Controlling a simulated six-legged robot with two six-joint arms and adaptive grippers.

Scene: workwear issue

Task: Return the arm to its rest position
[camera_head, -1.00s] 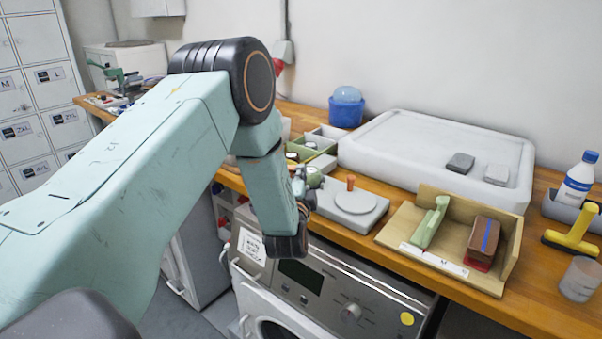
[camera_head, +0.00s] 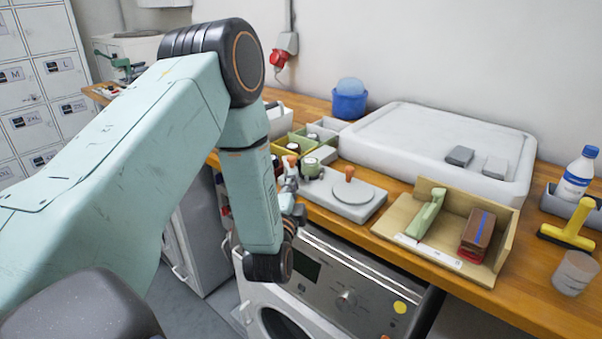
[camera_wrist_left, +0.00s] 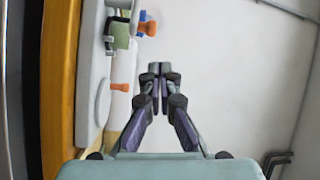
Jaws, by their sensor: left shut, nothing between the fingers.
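My left arm comes in from the left in the head view and bends down at a black elbow joint. Its wrist hangs in front of the washing machine (camera_head: 345,298), beside the front edge of the wooden worktop (camera_head: 520,300). My left gripper (camera_head: 290,172) shows small beyond the forearm, close to the grey lidded plate with an orange knob (camera_head: 345,195). In the left wrist view the left gripper's fingers (camera_wrist_left: 160,70) meet at the tips, shut and empty, with the pale wall behind them. My right gripper is in neither view.
Lockers (camera_head: 35,80) stand at the left.

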